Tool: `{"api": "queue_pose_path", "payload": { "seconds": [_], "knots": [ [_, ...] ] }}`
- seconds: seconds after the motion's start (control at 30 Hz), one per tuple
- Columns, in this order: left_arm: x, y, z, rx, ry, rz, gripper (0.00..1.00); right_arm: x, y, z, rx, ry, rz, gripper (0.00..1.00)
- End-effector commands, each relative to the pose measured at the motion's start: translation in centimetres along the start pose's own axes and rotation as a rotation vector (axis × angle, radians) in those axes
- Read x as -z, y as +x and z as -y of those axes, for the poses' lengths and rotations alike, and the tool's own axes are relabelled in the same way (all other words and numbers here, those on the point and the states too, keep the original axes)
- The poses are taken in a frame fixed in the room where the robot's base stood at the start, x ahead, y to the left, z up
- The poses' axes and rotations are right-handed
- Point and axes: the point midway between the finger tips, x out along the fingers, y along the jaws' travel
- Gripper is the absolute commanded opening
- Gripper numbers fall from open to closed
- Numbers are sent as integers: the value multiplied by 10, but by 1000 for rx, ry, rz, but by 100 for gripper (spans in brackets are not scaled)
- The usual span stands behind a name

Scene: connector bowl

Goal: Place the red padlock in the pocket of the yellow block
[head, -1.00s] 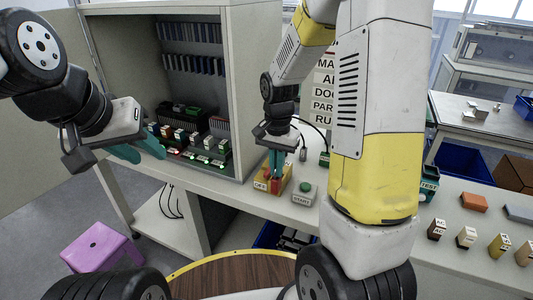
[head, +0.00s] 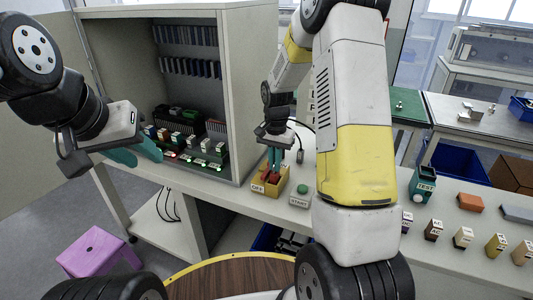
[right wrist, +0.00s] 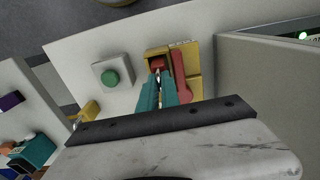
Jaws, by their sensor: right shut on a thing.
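The yellow block (head: 258,189) stands on the bench, marked OFF. In the right wrist view the yellow block (right wrist: 194,58) has a pocket on its left side and a red lever (right wrist: 180,72) on its right. My right gripper (head: 273,166) points down at the block. Its teal fingers (right wrist: 158,88) are shut on the padlock's shackle. The red padlock body (right wrist: 158,63) shows at the pocket, just past the fingertips; how deep it sits is unclear. My left gripper (head: 136,156) is empty and open, away to the left.
A START box with a green button (head: 302,189) stands right of the block. A cabinet with a rack of small modules (head: 190,148) is to the left. Several small blocks and a green TEST holder (head: 423,186) lie on the right bench. A purple stool (head: 97,252) stands on the floor.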

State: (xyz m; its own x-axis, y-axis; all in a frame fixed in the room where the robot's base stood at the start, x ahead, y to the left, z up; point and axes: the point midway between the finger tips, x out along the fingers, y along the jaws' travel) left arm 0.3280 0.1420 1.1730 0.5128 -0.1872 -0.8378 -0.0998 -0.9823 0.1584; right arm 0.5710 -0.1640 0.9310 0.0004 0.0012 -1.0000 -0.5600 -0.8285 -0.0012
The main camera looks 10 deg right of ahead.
Motion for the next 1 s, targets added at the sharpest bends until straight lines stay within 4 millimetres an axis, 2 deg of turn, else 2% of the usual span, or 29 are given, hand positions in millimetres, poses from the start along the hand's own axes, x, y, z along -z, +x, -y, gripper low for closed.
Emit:
{"api": "queue_pose_path", "payload": {
  "seconds": [0.13,0.2,0.27,0.67,0.77,1.0],
  "knots": [
    [0,0,0,0,0,0,36,0,3,0,0,0,0,0],
    [0,0,0,0,0,0,36,0,3,0,0,0,0,16],
    [0,0,0,0,0,0,36,0,3,0,0,0,0,28],
    [0,0,0,0,0,0,36,0,-3,0,0,0,-1,28],
    [0,0,0,0,0,0,36,1,-16,0,2,0,-4,28],
    [0,0,0,0,0,0,36,0,-67,1,3,0,-4,28]
  ]
}}
